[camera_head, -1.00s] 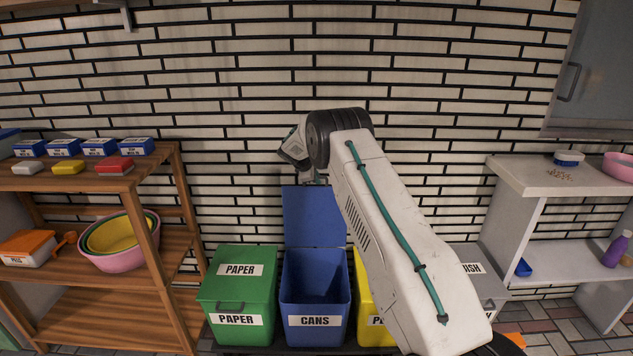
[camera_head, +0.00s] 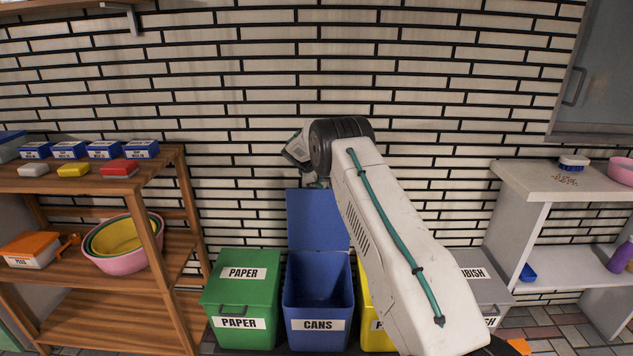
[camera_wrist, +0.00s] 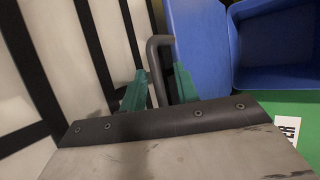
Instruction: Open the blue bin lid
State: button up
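The blue bin (camera_head: 318,325), labelled CANS, stands between the green and yellow bins. Its blue lid (camera_head: 316,222) is raised upright at the back, by the wall, and the empty-looking inside shows. In the wrist view, the lid (camera_wrist: 200,40) is beside the open bin (camera_wrist: 275,45). A dark bar handle (camera_wrist: 156,70) on the lid stands between the two teal fingers of my gripper (camera_wrist: 160,88). The fingers are apart, with a gap beside the bar, so it does not look clamped. In the head view the fingers are mostly hidden behind my arm.
A green PAPER bin (camera_head: 241,300) stands left with its lid shut. A yellow bin (camera_head: 372,325) and a grey bin (camera_head: 480,285) are partly behind my arm. A wooden shelf (camera_head: 120,300) is left, a white shelf (camera_head: 530,180) right. The brick wall (camera_head: 230,100) is close behind.

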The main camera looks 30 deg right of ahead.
jog(key=v, duration=0.7)
jog(key=shift+a+r, duration=0.25)
jog(key=shift+r, duration=0.1)
jog(key=shift+s, duration=0.1)
jog(key=s+a+f+m+g+y, duration=0.1)
jog(key=s+a+f+m+g, duration=0.1)
jog(key=s+f, duration=0.25)
jog(key=s+a+r+m+g+y, duration=0.1)
jog(key=s+a+r+m, duration=0.1)
jog(key=s+a+r, duration=0.6)
jog(key=s+a+r+m+y, duration=0.2)
jog(key=s+a+r+m, duration=0.15)
jog(key=s, duration=0.85)
jog(key=s+a+r+m+g+y, duration=0.1)
jog(key=s+a+r, duration=0.5)
jog(key=s, duration=0.4)
jog(key=s+a+r+t, duration=0.1)
jog(key=s+a+r, duration=0.1)
jog(key=s, duration=0.6)
jog(key=s+a+r+m+t+y, duration=0.1)
jog(key=s+a+r, duration=0.1)
jog(key=s+a, duration=0.3)
jog(key=s+a+r+t+y, duration=0.1)
jog(key=s+a+r, duration=0.1)
jog(key=s, duration=1.1)
jog(key=shift+a, duration=0.8)
